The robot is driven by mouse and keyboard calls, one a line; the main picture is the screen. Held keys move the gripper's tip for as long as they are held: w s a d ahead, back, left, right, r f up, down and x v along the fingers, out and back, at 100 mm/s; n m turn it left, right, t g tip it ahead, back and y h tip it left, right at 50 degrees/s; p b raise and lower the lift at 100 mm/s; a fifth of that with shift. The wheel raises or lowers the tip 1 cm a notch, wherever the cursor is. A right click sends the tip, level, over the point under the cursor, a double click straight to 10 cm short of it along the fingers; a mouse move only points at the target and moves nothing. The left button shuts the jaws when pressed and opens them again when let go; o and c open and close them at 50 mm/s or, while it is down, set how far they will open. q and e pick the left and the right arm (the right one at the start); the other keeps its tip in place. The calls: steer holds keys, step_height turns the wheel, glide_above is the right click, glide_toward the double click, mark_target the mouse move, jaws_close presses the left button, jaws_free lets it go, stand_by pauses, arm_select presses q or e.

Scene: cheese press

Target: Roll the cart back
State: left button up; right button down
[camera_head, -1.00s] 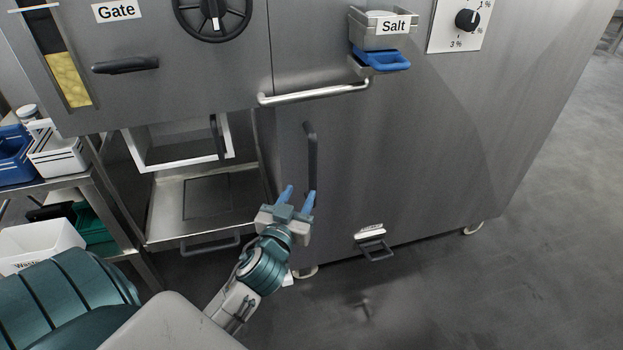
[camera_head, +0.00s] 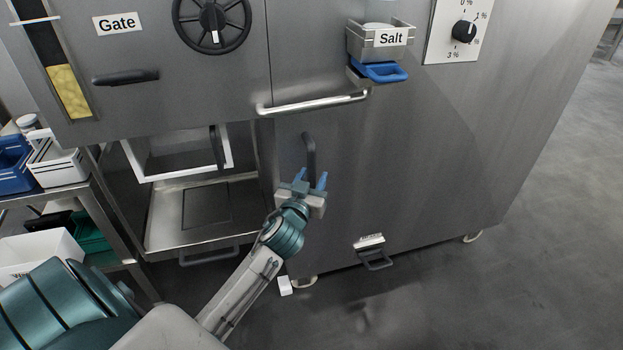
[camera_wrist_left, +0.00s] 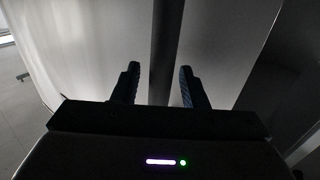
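A large grey steel body on casters (camera_head: 430,160), which seems to be the cart, stands in the middle of the head view. A dark upright handle (camera_head: 309,150) is on its front. My left gripper (camera_head: 311,178) is at the handle's lower end, fingers pointing up toward it. In the left wrist view my left gripper (camera_wrist_left: 158,85) has its fingers apart, with the dark upright bar (camera_wrist_left: 166,45) seen between them. There is a gap on each side of the bar. My right gripper is not in view.
A labelled dark pedal or latch (camera_head: 376,260) sits low on the front. A caster (camera_head: 472,237) shows at the right bottom edge. A shelf with bins (camera_head: 60,165) and a lower steel tray (camera_head: 165,215) are at the left. Open floor (camera_head: 540,270) lies right and in front.

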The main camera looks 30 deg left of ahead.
arm_select(q)
jaws_close()
